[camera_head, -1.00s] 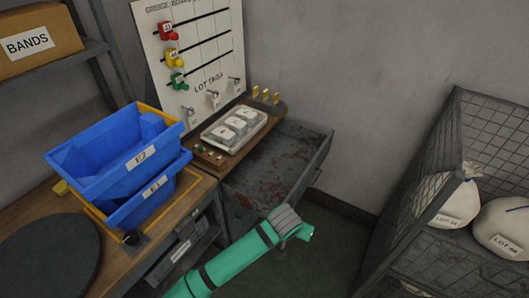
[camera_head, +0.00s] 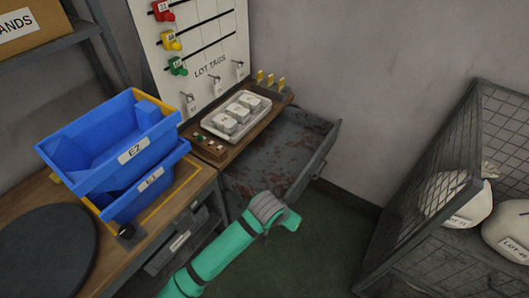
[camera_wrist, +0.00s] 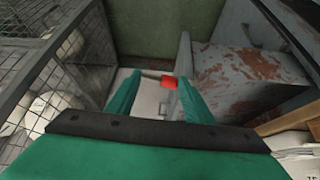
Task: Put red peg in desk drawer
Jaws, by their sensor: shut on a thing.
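My gripper (camera_wrist: 155,84) has its two green fingers shut on a small red peg (camera_wrist: 169,82), visible near the fingertips in the wrist view. A pale surface also shows between the fingers. The desk drawer (camera_head: 283,150) is a grey, rust-marked metal drawer, pulled open and apparently empty where I can see into it. It lies right of the gripper in the wrist view (camera_wrist: 243,78). In the head view my wrist is just in front of the drawer, and the fingertips are hidden. Another red peg (camera_head: 162,11) hangs on the white board, above yellow and green ones.
Stacked blue bins (camera_head: 115,150) stand on the desk left of the drawer. A wire cage (camera_head: 435,180) with pale sacks stands right. Green floor (camera_head: 325,230) lies clear between.

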